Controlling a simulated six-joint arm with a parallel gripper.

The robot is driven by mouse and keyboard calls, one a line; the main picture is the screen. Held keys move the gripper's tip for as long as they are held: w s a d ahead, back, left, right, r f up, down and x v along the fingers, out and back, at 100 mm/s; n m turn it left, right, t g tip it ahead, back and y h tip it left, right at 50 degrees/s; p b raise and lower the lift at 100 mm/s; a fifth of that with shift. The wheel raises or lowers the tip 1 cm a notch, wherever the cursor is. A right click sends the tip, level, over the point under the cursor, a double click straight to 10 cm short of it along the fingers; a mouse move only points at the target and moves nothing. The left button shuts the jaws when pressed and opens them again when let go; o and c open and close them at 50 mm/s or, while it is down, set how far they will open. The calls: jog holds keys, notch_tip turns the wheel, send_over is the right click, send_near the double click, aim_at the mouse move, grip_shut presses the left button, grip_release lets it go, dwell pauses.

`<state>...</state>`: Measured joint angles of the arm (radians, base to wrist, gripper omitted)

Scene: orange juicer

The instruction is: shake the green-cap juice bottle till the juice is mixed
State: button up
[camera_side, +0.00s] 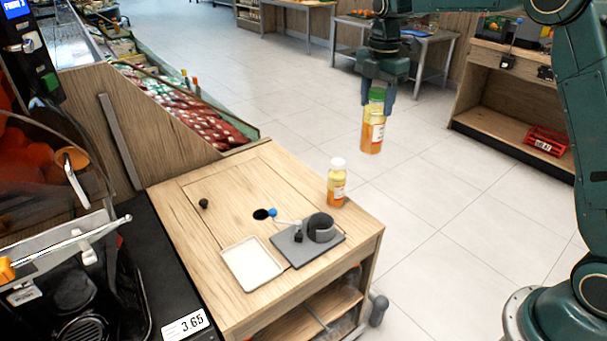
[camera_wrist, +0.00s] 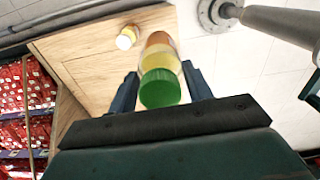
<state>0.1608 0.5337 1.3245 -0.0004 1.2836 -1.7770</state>
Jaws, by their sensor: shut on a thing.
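The green-cap juice bottle (camera_side: 372,131) is in the air above and to the right of the wooden cart, with orange juice and a label showing. My gripper (camera_side: 377,98) is shut on it near the cap, and the bottle hangs nearly upright with a slight tilt. The wrist view shows the green cap (camera_wrist: 160,88) between the two dark fingers, with the bottle body beyond it. In the side view the juice looks yellower at the top and more orange lower down.
A white-cap juice bottle (camera_side: 337,184) stands on the cart top (camera_side: 215,200) near its right corner. A white tray (camera_side: 252,263) and a grey plate with a dark round holder (camera_side: 320,229) are on the cart. The juicer machine (camera_side: 40,190) is at left. Open floor surrounds the held bottle.

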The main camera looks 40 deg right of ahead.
aim_at(378, 90)
jog(key=shift+r, duration=1.8)
jog(key=shift+f, duration=0.15)
